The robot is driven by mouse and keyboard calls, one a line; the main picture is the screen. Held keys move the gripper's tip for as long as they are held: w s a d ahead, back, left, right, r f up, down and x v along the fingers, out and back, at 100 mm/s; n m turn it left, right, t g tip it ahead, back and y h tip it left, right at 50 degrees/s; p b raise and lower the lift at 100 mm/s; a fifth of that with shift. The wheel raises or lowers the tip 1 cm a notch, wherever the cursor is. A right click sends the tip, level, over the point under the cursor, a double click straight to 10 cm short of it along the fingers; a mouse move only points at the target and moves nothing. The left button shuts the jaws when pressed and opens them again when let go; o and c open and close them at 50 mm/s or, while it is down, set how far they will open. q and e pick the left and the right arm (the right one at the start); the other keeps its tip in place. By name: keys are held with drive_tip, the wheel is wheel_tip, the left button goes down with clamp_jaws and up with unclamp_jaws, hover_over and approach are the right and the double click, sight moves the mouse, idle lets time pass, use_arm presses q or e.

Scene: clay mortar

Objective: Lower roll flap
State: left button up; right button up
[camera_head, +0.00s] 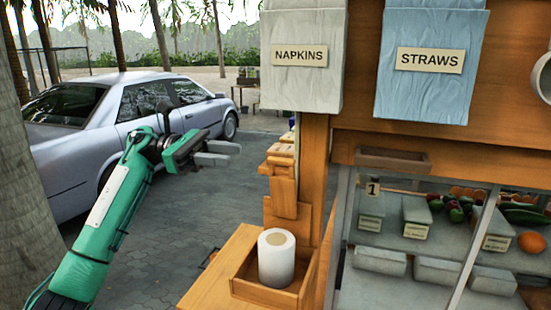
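A white paper roll (277,258) stands upright in a shallow wooden tray (243,288) at the lower middle. Above and behind it, a wooden bracket with a hanging board (284,196) is fixed to the left of the wooden post. I take this board to be the roll flap, but cannot be sure. My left gripper (222,153) is left of the bracket, apart from it, with its fingers pointing right. Its two grey fingers look parted, with nothing between them. My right gripper is not in view.
A wooden post (313,170) stands just right of the bracket. Napkins (301,85) and straws (430,95) holders hang above. Glass-fronted food bins (437,272) fill the right. A silver car (130,110) is parked behind my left arm. Open paving lies between.

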sight(291, 160)
use_arm(q)
drive_tip(key=p+x, duration=0.3)
drive_tip(key=x, duration=0.4)
drive_tip(key=p+x, duration=0.3)
drive_tip(key=x, duration=0.3)
drive_tip(key=shift+s+d+r+p, duration=0.25)
drive_tip(key=shift+s+d+p, duration=0.05)
drive_tip(key=shift+s+p, duration=0.05)
drive_tip(key=shift+d+f, duration=0.1)
drive_tip(key=shift+d, duration=0.05)
drive_tip(key=c, duration=0.7)
clamp_jaws()
